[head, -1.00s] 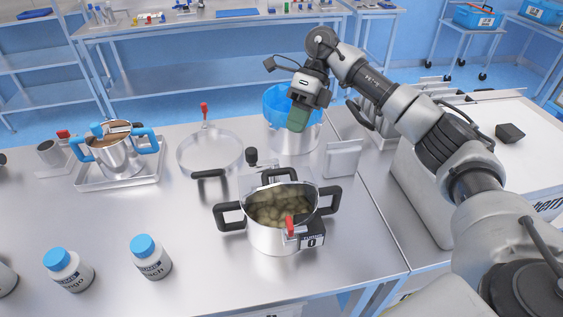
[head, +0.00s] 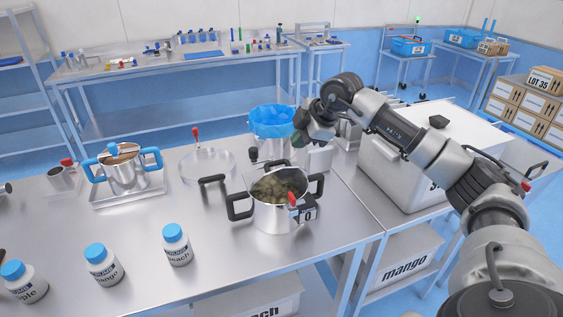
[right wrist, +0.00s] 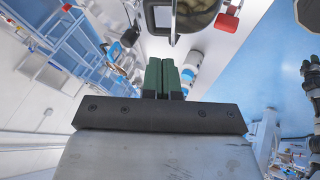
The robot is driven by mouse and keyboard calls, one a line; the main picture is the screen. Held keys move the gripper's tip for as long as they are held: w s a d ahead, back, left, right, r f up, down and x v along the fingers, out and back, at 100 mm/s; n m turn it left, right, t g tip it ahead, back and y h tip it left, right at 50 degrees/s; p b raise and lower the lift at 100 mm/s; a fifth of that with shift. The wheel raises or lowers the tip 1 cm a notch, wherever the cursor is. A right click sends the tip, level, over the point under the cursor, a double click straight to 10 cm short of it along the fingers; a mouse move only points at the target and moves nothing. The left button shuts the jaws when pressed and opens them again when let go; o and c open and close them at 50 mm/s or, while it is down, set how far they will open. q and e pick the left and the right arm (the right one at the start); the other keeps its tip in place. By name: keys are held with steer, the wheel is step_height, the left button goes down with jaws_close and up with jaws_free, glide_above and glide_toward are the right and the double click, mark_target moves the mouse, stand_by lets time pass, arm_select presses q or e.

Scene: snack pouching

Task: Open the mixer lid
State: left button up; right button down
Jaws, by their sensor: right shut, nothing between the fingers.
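A steel pot (head: 268,216) with black side handles and a small black display reading 0 stands on the steel table; I take it to be the mixer. Brownish chunks (head: 272,186) show inside it; I cannot tell whether a clear cover lies over them. It also shows at the top of the right wrist view (right wrist: 205,12). A round, shallow clear or steel piece (head: 208,167) with a red-tipped upright lies behind it; I cannot tell if it is a lid. My right gripper (head: 300,144) is shut and empty, above and behind the pot. Its green fingers (right wrist: 168,76) are together in the right wrist view.
A blue-lined bin (head: 272,122) stands just left of my right gripper. A blue-handled pot (head: 125,172) sits on a tray at left. Several blue-capped bottles (head: 177,245) line the front. A white box (head: 420,180) stands at right, below my right arm.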

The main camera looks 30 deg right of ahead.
mark_target(281, 177)
steer(key=p+x, duration=0.2)
steer(key=x, duration=0.7)
steer(key=shift+w+d+p, duration=0.1)
steer(key=shift+d+p, duration=0.05)
steer(key=shift+p, duration=0.2)
arm_select(q)
steer(key=shift+w+d+r, duration=0.1)
steer(key=shift+w+r, duration=0.05)
steer(key=shift+r, duration=0.6)
steer(key=shift+w+d+r, duration=0.1)
steer(key=shift+r, duration=0.65)
arm_select(e)
steer(key=shift+w+f, duration=0.2)
steer(key=shift+f, duration=0.3)
